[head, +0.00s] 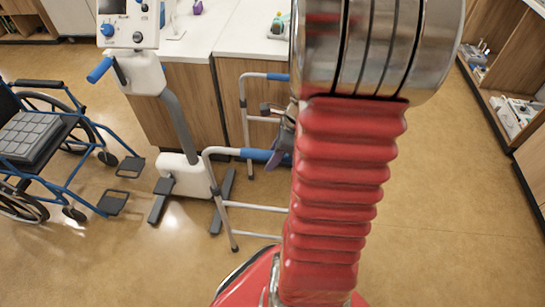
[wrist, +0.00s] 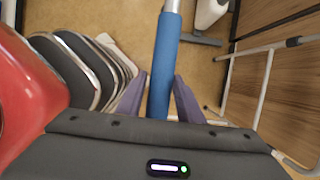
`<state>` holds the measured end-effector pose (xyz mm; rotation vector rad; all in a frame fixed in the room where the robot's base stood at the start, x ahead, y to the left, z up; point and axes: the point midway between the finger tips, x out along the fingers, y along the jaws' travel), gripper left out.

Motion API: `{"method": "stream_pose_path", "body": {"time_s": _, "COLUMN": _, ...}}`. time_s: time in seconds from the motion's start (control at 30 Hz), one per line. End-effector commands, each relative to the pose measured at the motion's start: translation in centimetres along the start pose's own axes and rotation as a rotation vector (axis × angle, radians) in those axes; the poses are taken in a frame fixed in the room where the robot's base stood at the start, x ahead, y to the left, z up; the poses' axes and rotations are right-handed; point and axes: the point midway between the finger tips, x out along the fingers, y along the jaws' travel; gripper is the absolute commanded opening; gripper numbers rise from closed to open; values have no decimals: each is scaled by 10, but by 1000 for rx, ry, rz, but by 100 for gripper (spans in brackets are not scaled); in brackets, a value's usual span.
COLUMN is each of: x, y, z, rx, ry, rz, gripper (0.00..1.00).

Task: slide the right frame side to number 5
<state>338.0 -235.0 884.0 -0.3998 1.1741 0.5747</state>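A grey tubular walking frame with blue grips stands on the floor in the head view. Its nearer side (head: 207,175) has a blue grip (head: 255,155), and its farther side (head: 244,110) has another blue grip (head: 277,77). My gripper (head: 278,158) is at the nearer grip, partly hidden behind my red arm. In the wrist view my gripper's two purple fingers (wrist: 160,75) stand on either side of a blue grip (wrist: 166,50). A gap shows beside the left finger, so the fingers look open around it. No number scale is readable.
A wood-fronted counter (head: 180,100) is close behind the frame. Shelves (head: 510,100) line the right. The floor between is clear.

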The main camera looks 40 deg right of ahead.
Motion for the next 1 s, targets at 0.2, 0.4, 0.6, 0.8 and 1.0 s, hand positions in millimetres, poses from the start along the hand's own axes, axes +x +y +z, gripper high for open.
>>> {"method": "stream_pose_path", "body": {"time_s": 0.2, "x": 0, "y": 0, "z": 0, "rx": 1, "ry": 0, "rz": -1, "gripper": 49}}
{"method": "stream_pose_path", "body": {"time_s": 0.4, "x": 0, "y": -1, "z": 0, "rx": 1, "ry": 1, "rz": -2, "gripper": 53}}
{"method": "stream_pose_path", "body": {"time_s": 0.6, "x": -3, "y": -1, "z": 0, "rx": 1, "ry": 0, "rz": -3, "gripper": 53}}
{"method": "stream_pose_path", "body": {"time_s": 0.8, "x": -17, "y": -2, "z": 0, "rx": 2, "ry": 0, "rz": -5, "gripper": 53}}
{"method": "stream_pose_path", "body": {"time_s": 1.0, "x": -31, "y": -1, "z": 0, "rx": 1, "ry": 0, "rz": -4, "gripper": 53}}
